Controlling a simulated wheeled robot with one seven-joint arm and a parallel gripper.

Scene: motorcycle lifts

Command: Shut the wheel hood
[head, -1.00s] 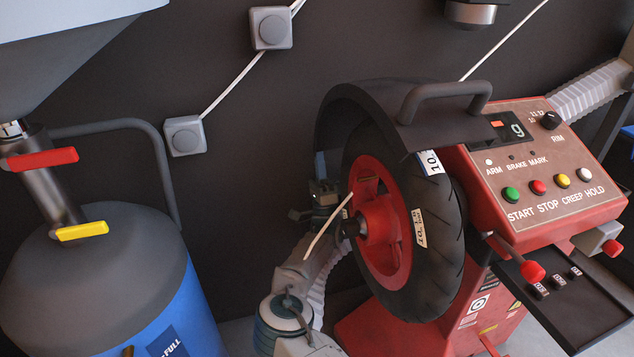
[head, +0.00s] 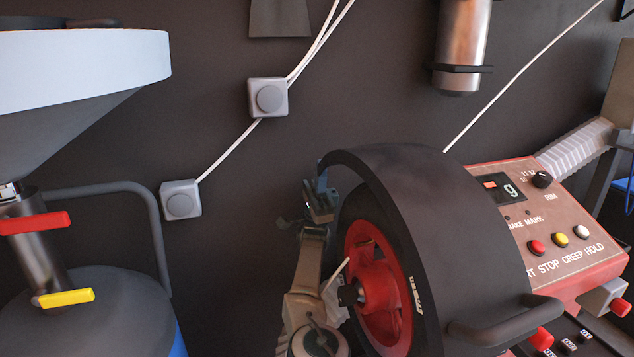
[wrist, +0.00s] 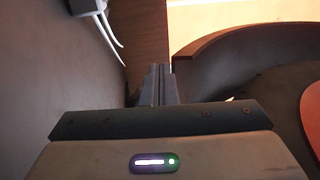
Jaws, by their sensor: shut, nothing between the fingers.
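The wheel hood (head: 440,190) is a dark curved cover that lies down over the top and front of the tyre. Its handle (head: 505,322) is low at the front right. The wheel's red rim (head: 377,285) shows on the open left side. My gripper (head: 322,175) is shut and empty at the hood's rear left edge; whether it touches the hood is unclear. In the wrist view the closed fingers (wrist: 160,80) point up beside the hood's curved dark edge (wrist: 215,55).
The red balancer's control panel (head: 545,215) stands to the right of the hood. A blue tank with a grey top (head: 85,310) and a red lever (head: 35,222) is at the left. Grey wall boxes (head: 268,98) and the dark wall are close behind my arm.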

